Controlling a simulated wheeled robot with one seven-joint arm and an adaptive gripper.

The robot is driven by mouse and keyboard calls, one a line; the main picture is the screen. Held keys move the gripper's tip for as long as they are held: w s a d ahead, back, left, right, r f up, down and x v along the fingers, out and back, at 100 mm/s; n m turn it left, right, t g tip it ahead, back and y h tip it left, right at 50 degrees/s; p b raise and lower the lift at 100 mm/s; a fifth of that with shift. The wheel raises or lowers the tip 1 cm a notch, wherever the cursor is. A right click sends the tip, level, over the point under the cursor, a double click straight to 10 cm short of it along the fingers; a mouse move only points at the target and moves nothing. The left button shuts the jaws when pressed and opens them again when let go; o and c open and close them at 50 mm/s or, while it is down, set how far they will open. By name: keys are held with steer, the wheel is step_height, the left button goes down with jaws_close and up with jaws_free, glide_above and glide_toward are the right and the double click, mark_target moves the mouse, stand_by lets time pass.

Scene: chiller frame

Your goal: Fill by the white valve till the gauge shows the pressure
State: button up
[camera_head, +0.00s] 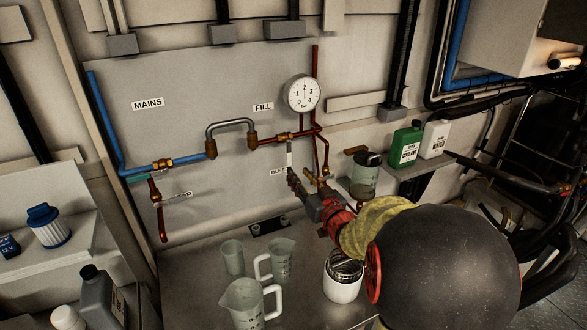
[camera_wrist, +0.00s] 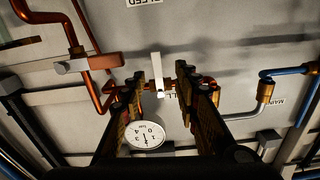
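The white valve handle (camera_head: 289,155) hangs down from the copper pipe below the FILL label (camera_head: 263,107). In the wrist view the white handle (camera_wrist: 156,70) stands between my two fingers, with a gap on each side. My gripper (camera_head: 293,181) is open just below the handle in the head view; its fingers also show in the wrist view (camera_wrist: 160,84). The round white gauge (camera_head: 303,93) is above and right of the valve. Its needle looks nearly upright, near the 2, but is small. The gauge also shows upside down in the wrist view (camera_wrist: 145,136).
A pipe with a brown handle (camera_head: 355,150) is right of the valve. The grey U-shaped hose (camera_head: 230,122) joins the mains and fill pipes. Several jugs, including a large one (camera_head: 243,302), stand on the bench below. A green coolant can (camera_head: 406,146) stands on the right shelf.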

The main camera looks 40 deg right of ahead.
steer(key=shift+v, duration=1.25)
steer(key=s+a+r+g, duration=0.2)
steer(key=a+g, duration=0.3)
steer(key=a, duration=0.6)
steer(key=s+a+f+n+g+y, duration=0.2)
steer(key=s+a+g, duration=0.1)
steer(key=s+a, duration=0.6)
steer(key=s+a+f+n+g+y, duration=0.1)
steer(key=s+a+g+y, duration=0.1)
steer(key=s+a, duration=0.8)
steer(key=shift+s+f+n+g, duration=0.2)
steer(key=shift+f+n+g, duration=0.2)
steer(key=shift+g, duration=0.5)
